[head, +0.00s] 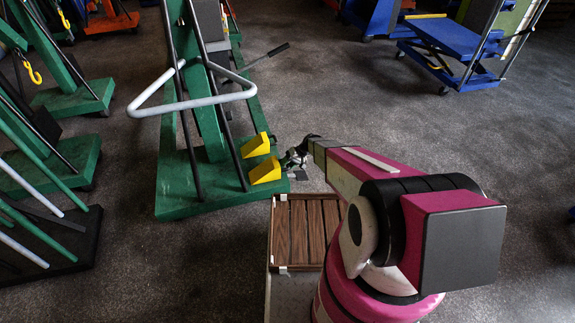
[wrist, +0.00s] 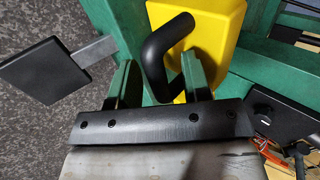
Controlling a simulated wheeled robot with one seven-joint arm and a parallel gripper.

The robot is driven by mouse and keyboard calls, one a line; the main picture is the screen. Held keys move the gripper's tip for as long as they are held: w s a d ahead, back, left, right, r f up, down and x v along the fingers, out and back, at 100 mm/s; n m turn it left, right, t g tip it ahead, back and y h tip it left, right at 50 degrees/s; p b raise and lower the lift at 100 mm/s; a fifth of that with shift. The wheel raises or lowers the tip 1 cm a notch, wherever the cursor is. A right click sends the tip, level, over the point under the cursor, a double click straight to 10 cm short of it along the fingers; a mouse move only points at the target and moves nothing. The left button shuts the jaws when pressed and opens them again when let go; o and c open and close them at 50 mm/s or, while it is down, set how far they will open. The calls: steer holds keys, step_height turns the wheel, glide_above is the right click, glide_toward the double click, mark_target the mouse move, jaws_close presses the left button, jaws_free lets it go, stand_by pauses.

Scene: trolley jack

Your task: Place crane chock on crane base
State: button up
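Two yellow chocks sit on the right-hand part of the green crane base (head: 205,195) in the head view: a farther one (head: 256,146) and a nearer one (head: 265,171). In the wrist view one yellow chock (wrist: 215,40) fills the upper middle, with a bent black handle (wrist: 160,55) on it. My gripper (head: 291,159) is at the right side of the chocks. Its two fingers (wrist: 160,75) stand apart on either side of the handle, with a gap showing at the right finger. The chock's underside is hidden.
A black pad on a grey bar (wrist: 35,72) sticks out beside my gripper. A grey crane handle (head: 190,103) crosses above the base. A slatted wooden tray (head: 307,230) lies in front of my arm. A blue trolley (head: 455,45) stands far right; open floor lies between.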

steer(key=shift+r, duration=0.1)
steer(key=v, duration=1.1)
steer(key=s+d+r+m+t+h, duration=0.1)
steer(key=s+d+r+h, duration=0.3)
steer(key=s+r, duration=0.6)
steer(key=s+d+r+m+t+h, duration=0.1)
steer(key=s+d+r+h, duration=0.3)
steer(key=r, duration=1.1)
steer(key=s+d+m, duration=0.1)
steer(key=s+d, duration=0.2)
steer(key=s, duration=0.3)
steer(key=shift+s+r+t+h, duration=0.25)
steer(key=shift+t+h, duration=0.05)
steer(key=shift+d, duration=0.15)
